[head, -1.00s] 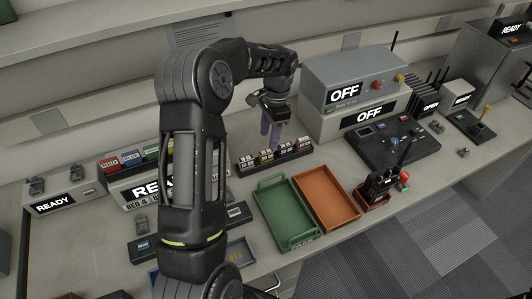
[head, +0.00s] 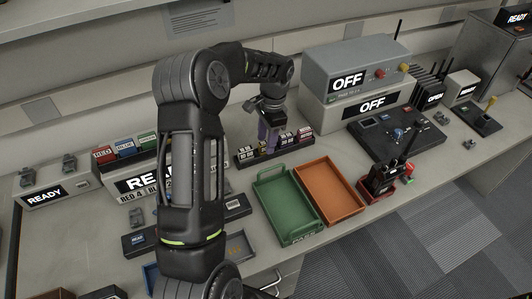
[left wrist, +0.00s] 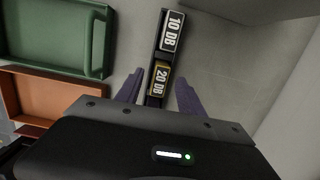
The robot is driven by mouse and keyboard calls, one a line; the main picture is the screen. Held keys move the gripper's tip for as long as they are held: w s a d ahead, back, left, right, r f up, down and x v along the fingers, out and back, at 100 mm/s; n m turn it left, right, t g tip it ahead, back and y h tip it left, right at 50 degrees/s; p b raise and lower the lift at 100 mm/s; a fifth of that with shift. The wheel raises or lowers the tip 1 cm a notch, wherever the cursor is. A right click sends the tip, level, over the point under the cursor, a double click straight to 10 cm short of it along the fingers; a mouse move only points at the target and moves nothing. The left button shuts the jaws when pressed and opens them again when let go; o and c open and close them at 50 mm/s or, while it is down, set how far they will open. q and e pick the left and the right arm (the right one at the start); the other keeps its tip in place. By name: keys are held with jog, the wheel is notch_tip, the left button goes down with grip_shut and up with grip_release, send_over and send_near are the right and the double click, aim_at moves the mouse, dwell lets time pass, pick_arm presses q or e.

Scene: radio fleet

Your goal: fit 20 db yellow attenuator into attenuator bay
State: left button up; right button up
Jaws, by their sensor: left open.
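The 20 dB yellow attenuator (left wrist: 160,78) shows in the left wrist view as a yellow-edged block with a "20 DB" label. It stands in a narrow dark rack (head: 247,162) with several other labelled blocks. The white-labelled 10 dB attenuator (left wrist: 172,30) is beside it. My left gripper (head: 268,139) is over the rack with purple fingers pointing down. In the left wrist view the left gripper (left wrist: 158,93) is open, with one finger on each side of the yellow attenuator. I cannot tell which part is the attenuator bay. My right gripper is not in view.
A green tray (head: 264,200) and an orange tray (head: 352,205) lie in front of the rack. Grey boxes reading OFF (head: 345,62) and a dark console (head: 405,150) stand to the right. A handheld radio (head: 383,178) is near the front edge.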

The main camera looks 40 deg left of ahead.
pick_arm(q)
jog(key=shift+f, duration=0.85)
jog(key=shift+r, duration=0.1)
jog(key=shift+s, duration=0.1)
grip_shut()
